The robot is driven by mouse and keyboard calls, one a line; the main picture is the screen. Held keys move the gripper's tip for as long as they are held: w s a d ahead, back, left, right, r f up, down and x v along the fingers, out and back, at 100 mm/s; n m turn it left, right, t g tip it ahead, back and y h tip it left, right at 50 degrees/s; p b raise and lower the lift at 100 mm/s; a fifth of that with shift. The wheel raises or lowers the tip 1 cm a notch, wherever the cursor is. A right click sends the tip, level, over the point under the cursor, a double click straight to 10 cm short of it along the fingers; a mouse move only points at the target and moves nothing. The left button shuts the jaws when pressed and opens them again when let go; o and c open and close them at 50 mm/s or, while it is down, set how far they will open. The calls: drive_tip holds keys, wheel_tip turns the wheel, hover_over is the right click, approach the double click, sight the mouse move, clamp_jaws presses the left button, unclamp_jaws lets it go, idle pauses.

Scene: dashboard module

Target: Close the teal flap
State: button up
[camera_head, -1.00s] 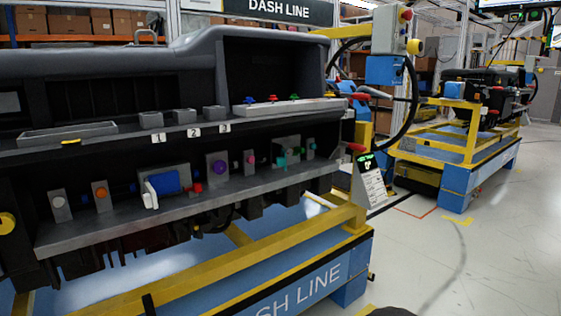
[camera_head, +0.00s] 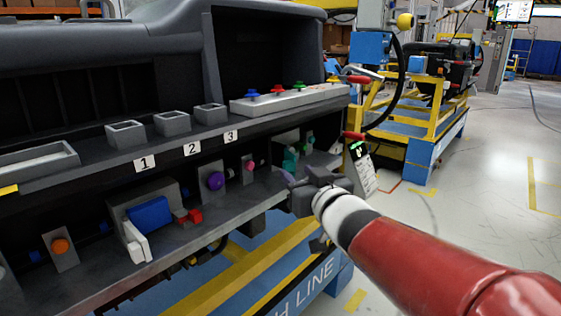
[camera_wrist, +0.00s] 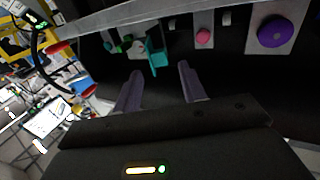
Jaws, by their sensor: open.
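The teal flap (camera_head: 290,159) sits on a small grey mount at the right end of the dashboard's lower shelf, partly hidden behind my gripper and nearby parts in the head view. In the wrist view, the teal flap (camera_wrist: 155,58) stands out from its mount, just beyond my fingertips. My gripper (camera_head: 286,176) is at the shelf's front edge, close to the flap. In the wrist view, my gripper (camera_wrist: 161,70) has its two fingers spread with nothing between them. No contact with the flap is clear.
Beside the flap are a pink knob (camera_wrist: 203,35) and a purple knob (camera_wrist: 278,31), with green parts (camera_head: 309,140) on the other side. A red-ended handle (camera_head: 353,136) and a sign (camera_head: 362,168) stand near the shelf's right end. The upper ledge (camera_head: 290,101) overhangs.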

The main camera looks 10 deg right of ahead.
sight(290, 166)
drive_tip(key=w, duration=0.4)
drive_tip(key=w+a, duration=0.1)
drive_tip(key=w, duration=0.1)
drive_tip(key=shift+c, duration=0.2)
clamp_jaws()
